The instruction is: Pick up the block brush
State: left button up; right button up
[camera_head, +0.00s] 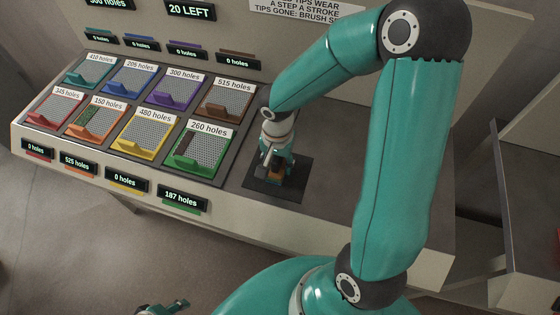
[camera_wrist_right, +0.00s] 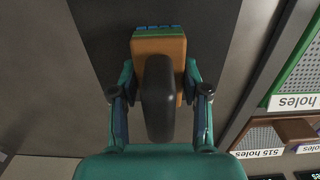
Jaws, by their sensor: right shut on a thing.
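The block brush (camera_wrist_right: 158,48) has an orange-brown block, a dark rounded handle and a blue-green edge at its far end. In the head view the brush (camera_head: 276,173) shows only in part, low over the dark mat (camera_head: 262,188). My right gripper (camera_head: 273,167) points down at it. In the right wrist view the fingers of my right gripper (camera_wrist_right: 160,95) are on both sides of the brush and shut on it. I cannot tell whether the brush still touches the mat. My left gripper (camera_head: 168,307) shows only in part at the bottom edge, away from the bench.
Left of the mat, a rack holds several coloured trays with perforated plates, including a green tray (camera_head: 203,150) and a brown tray (camera_head: 228,102). Small displays (camera_head: 181,197) line the bench front. A sign panel (camera_head: 225,30) stands behind. Bare bench (camera_head: 350,190) lies right of the mat.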

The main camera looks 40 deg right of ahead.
grip_shut()
jog(key=shift+r, duration=0.4)
notch_tip(320, 180, up, 19)
jog(key=shift+r, duration=0.15)
dwell(0.7)
